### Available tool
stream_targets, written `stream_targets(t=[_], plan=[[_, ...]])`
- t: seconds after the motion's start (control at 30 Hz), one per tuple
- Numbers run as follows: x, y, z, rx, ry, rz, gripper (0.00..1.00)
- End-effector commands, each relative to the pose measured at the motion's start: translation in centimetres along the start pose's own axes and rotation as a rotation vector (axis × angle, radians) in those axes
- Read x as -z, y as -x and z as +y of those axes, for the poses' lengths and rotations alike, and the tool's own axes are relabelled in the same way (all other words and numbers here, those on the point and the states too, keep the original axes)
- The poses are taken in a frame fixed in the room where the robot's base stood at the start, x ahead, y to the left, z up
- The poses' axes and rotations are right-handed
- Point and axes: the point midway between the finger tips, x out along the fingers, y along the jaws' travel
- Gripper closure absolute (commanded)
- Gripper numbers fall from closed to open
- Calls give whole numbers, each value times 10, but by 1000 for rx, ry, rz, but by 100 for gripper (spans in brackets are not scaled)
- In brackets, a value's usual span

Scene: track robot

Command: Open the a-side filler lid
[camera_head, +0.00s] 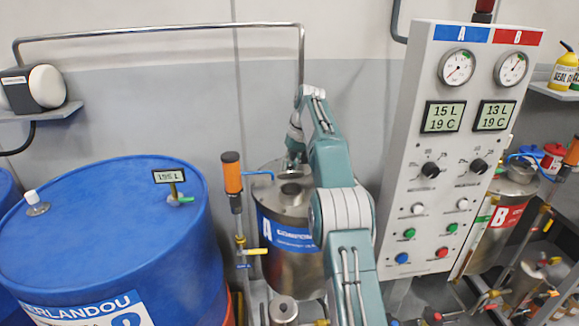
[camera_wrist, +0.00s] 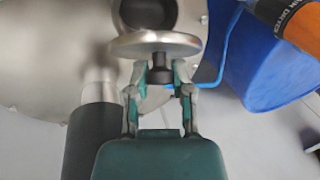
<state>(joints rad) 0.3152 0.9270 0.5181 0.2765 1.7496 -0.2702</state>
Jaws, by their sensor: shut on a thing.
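The A-side tank (camera_head: 292,263) is a steel drum with a blue "A" label, partly hidden by my arm in the head view. Its filler neck on top has a dark round opening (camera_head: 291,188), which also shows in the wrist view (camera_wrist: 147,12). The filler lid (camera_wrist: 153,44) is a round metal disc with a dark knob (camera_wrist: 161,75) on my side. My gripper (camera_wrist: 161,82) is shut on that knob. The lid stands at an angle beside the opening, leaving much of it uncovered. In the head view my gripper (camera_head: 294,160) is small, behind the neck, and the lid is hard to make out.
An orange-topped dryer (camera_head: 232,172) and a blue hose stand left of the tank. A blue barrel (camera_head: 110,230) fills the left. The control panel (camera_head: 445,150) with gauges stands close on the right, with the B tank (camera_head: 500,225) beyond it.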

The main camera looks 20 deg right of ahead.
Motion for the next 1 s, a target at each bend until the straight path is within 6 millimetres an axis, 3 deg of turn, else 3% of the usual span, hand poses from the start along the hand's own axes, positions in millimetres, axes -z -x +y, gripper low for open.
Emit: stream_targets(t=[0.23, 0.27, 0.33, 1.0], plan=[[-1, -1, 1, 1, -1, -5, 100], [-1, -1, 1, 1, -1, -5, 66], [-1, -1, 0, 1, -1, -5, 35], [0, 0, 0, -14, 15, 50, 34]])
